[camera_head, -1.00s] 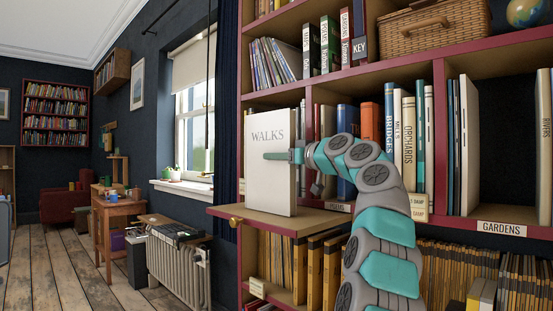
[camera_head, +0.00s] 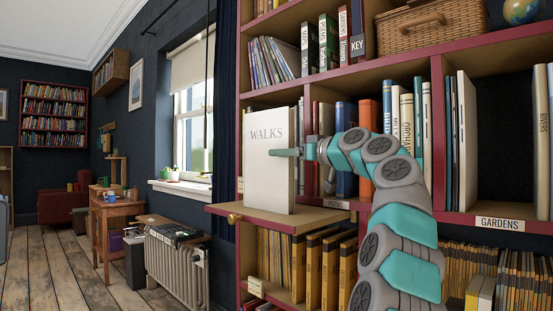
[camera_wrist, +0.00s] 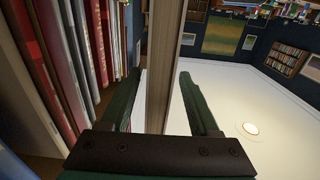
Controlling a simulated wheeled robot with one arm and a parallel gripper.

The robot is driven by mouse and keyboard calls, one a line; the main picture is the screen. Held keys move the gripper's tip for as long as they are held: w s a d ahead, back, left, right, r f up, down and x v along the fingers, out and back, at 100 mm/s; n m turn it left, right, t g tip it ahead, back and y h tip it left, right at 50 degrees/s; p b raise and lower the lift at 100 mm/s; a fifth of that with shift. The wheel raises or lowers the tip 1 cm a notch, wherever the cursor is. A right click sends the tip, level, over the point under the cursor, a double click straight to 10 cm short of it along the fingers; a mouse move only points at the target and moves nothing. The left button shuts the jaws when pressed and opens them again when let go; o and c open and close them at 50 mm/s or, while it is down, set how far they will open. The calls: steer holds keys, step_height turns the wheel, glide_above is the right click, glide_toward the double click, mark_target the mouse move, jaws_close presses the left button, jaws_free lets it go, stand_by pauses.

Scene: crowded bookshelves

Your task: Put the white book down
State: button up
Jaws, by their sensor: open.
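The white book (camera_head: 268,175), lettered WALKS, stands upright on the wooden pull-out ledge (camera_head: 225,215) at the left of the bookcase. Its front cover faces the head camera. My gripper (camera_head: 284,152) is at the book's right edge at upper-middle height, with one teal finger lying across the front cover. The other finger is hidden behind the book in the head view. In the wrist view my gripper (camera_wrist: 163,74) is open, with dark fingers apart on either side of a pale upright strip, seemingly the book's edge. I cannot tell whether either finger touches it.
Upright books (camera_head: 366,130) fill the shelf right of and behind my gripper; red ones (camera_wrist: 85,50) are close at the left in the wrist view. A wicker basket (camera_head: 430,28) sits above. A radiator (camera_head: 178,262) stands left of the bookcase. Open room lies left of the ledge.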

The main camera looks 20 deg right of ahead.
steer(key=b+v, duration=0.1)
steer(key=v, duration=0.7)
steer(key=shift+w, duration=0.1)
